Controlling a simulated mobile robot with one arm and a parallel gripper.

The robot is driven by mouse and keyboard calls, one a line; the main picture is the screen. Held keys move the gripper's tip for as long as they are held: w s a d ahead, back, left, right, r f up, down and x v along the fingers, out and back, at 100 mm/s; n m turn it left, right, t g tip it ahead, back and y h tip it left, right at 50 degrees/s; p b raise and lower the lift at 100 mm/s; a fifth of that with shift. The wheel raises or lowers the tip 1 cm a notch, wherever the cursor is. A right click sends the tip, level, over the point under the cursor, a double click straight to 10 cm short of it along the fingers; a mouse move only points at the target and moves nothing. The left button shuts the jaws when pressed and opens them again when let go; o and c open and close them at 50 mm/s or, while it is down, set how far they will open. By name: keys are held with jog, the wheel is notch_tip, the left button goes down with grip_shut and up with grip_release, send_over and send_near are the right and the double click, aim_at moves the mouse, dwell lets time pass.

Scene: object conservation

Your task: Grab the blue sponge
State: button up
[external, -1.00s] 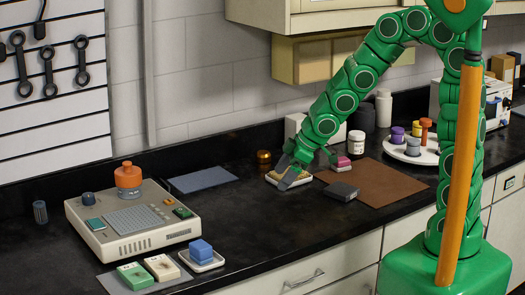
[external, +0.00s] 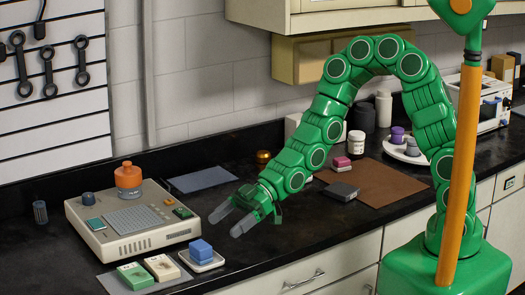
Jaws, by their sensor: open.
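The blue sponge (external: 201,249) is a small blue block on a white dish (external: 212,264) near the front of the black counter. My gripper (external: 231,220) is open and empty, above and to the right of the sponge in the picture. Its two grey fingers point down and left. They appear apart from the sponge.
A beige device (external: 132,222) with an orange knob stands left of the dish. Green and cream blocks (external: 134,275) lie on a grey mat in front of it. A brown mat (external: 385,181) with a dark block (external: 342,191) is to the right. The counter's front middle is clear.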

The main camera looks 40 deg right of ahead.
aim_at(200, 244)
jog(key=shift+x, duration=3.65)
jog(key=shift+f, duration=0.1)
jog(key=c, duration=1.1)
